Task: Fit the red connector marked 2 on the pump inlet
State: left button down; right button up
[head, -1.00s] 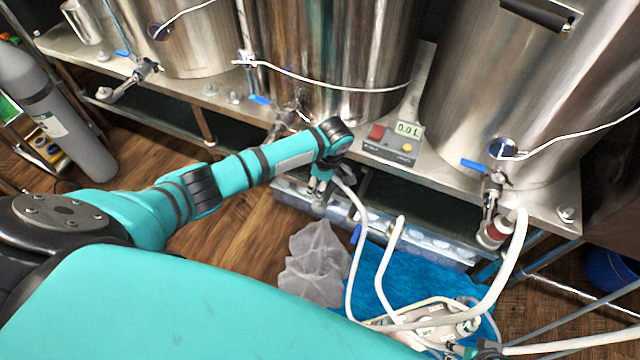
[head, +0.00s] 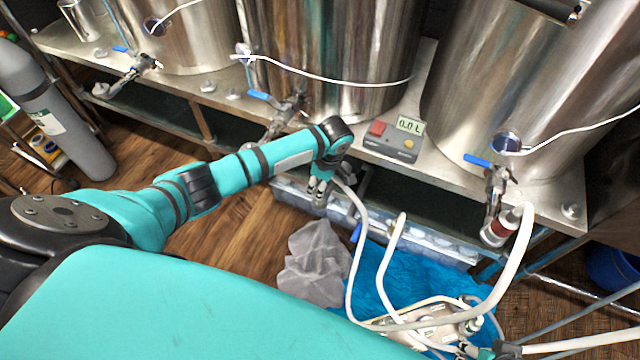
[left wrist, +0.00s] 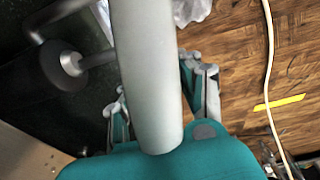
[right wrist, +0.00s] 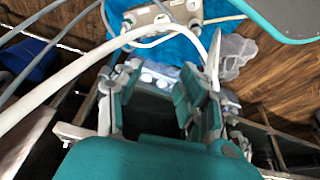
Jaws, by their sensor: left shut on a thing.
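The pump (head: 430,322) lies on a blue cloth at the bottom right of the head view, with white hoses around it; it also shows at the top of the right wrist view (right wrist: 160,14). My left gripper (head: 319,190) is below the middle kettle, shut on a pale hose (left wrist: 148,70) that covers much of the left wrist view. My right gripper (right wrist: 160,80) is open and empty; I cannot make it out in the head view.
Steel kettles stand on a metal bench (head: 560,190) with valves along its front. A clear bin (head: 430,248) is under the bench edge. A grey rag (head: 315,265) lies beside the blue cloth (head: 375,280). A blue bucket (head: 612,268) is at right.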

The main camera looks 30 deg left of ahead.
pick_arm(q)
jog(key=shift+f+b, duration=1)
jog(key=shift+b, duration=0.2)
jog(key=shift+f, duration=1.1)
pick_arm(e)
jog(key=w+a+r+t+y, duration=0.1)
jog(key=w+a+t, duration=0.1)
jog(key=w, duration=0.4)
jog(key=shift+t, duration=0.9)
jog(key=shift+r, duration=0.15)
jog(key=shift+s+d+f+g, duration=0.25)
jog(key=shift+s+g, duration=0.05)
jog(key=shift+s, duration=0.2)
jog(key=shift+s+d+f+g, duration=0.2)
jog(key=shift+s+g, duration=0.1)
jog(key=shift+s, duration=0.2)
jog(key=shift+s, duration=0.2)
jog(key=shift+s+d+f+g+h, duration=0.2)
jog(key=shift+s+g+h, duration=0.1)
jog(key=shift+s+g, duration=0.15)
jog(key=shift+s+f, duration=0.1)
jog(key=shift+s, duration=0.15)
jog(key=shift+s, duration=0.1)
